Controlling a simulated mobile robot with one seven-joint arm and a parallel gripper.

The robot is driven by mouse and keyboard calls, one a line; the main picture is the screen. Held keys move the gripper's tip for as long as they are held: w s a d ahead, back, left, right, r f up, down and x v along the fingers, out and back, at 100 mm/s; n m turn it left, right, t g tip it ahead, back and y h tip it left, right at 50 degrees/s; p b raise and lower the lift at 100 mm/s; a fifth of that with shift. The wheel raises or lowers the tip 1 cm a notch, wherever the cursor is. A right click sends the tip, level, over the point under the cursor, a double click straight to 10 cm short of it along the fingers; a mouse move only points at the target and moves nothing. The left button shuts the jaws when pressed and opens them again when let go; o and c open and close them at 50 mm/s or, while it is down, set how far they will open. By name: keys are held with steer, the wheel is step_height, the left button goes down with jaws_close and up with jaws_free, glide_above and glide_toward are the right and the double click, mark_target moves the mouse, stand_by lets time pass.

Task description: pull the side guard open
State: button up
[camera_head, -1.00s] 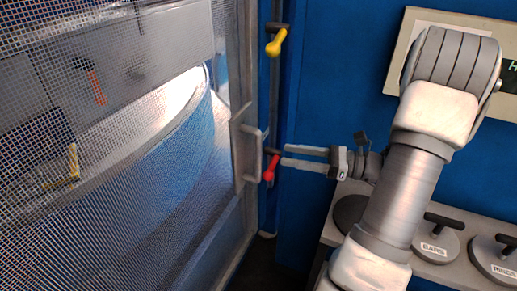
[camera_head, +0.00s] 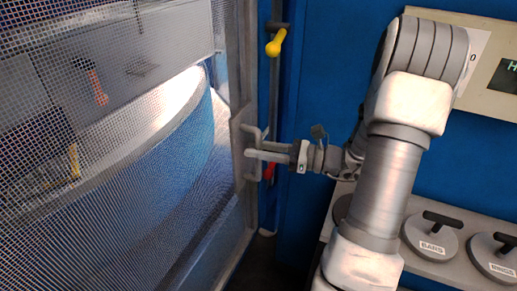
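The side guard (camera_head: 243,215) is a grey-framed wire mesh panel filling the left of the view. Its frame stands close to the blue cabinet post. A grey bracket-shaped handle (camera_head: 254,131) sits on the frame's right edge. My gripper (camera_head: 250,154) reaches in from the right, with its fingertips at the middle of the handle. One pale finger overlaps the handle bar. The other finger is not clear, so I cannot tell whether the gripper is closed on the bar. A red-knobbed lever (camera_head: 269,170) shows just below the fingers, partly hidden by them.
A yellow-knobbed lever (camera_head: 275,43) is higher on the post. At the right, a grey shelf (camera_head: 441,265) carries round lidded weights, one labelled BARS (camera_head: 431,243). A beige display panel (camera_head: 490,82) is on the blue wall. My arm covers the middle right.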

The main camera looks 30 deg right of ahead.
jaws_close()
stand_by(1.1)
